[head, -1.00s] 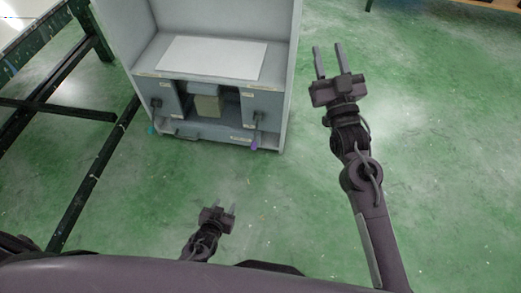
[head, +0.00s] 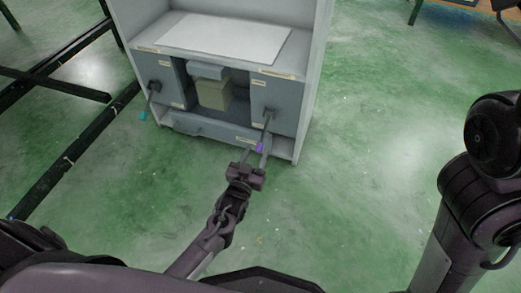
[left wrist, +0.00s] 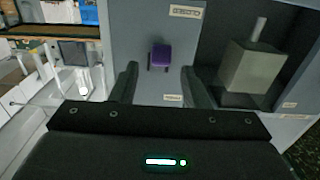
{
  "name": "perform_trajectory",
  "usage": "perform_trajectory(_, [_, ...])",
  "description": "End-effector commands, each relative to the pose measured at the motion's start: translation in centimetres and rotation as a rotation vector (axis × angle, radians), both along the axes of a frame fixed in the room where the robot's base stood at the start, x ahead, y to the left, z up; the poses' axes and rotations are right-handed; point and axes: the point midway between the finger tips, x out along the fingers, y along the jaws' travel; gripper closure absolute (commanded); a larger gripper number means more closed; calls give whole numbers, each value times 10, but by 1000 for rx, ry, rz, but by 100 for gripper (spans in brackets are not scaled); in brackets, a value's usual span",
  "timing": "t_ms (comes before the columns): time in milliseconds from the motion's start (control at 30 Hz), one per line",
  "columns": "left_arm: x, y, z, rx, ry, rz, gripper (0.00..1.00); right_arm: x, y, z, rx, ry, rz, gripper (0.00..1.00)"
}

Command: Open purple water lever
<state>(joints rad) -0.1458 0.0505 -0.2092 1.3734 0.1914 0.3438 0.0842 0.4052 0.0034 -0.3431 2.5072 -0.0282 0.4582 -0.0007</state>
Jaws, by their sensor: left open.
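The purple-tipped water lever (head: 260,147) hangs on the front of the grey cabinet (head: 283,98), low on its right panel. In the left wrist view the purple end (left wrist: 160,55) shows ahead, framed between the two fingers. My left gripper (head: 256,153) is open, with its fingertips close around the purple tip in the head view. In the left wrist view the gripper (left wrist: 160,76) has clear space between its fingers, and I cannot tell whether either touches the lever. My right gripper is out of view; only its arm shows at the right edge.
A teal-tipped lever (head: 144,115) hangs on the cabinet's left panel. A beige box (head: 213,93) sits in the recess between the panels, below a white sheet (head: 225,40). A dark metal frame (head: 75,150) stands at left. Green floor is clear to the right.

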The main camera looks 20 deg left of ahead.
Motion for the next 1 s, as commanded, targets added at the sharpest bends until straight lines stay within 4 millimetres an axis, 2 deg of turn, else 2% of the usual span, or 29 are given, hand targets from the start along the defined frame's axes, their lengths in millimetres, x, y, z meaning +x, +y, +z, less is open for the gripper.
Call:
perform_trajectory(100, [20, -1, -5, 0, -2, 0, 58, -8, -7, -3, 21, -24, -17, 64])
perform_trajectory(300, [39, -1, -3, 0, 0, 0, 58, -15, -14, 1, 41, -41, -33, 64])
perform_trajectory(633, [42, -1, -1, 0, 3, 0, 60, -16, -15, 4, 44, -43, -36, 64])
perform_trajectory(933, [41, -1, -1, 0, 3, 0, 99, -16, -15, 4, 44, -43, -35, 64])
perform_trajectory(1000, [41, -1, -1, 0, 3, 0, 100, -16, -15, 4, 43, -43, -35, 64])
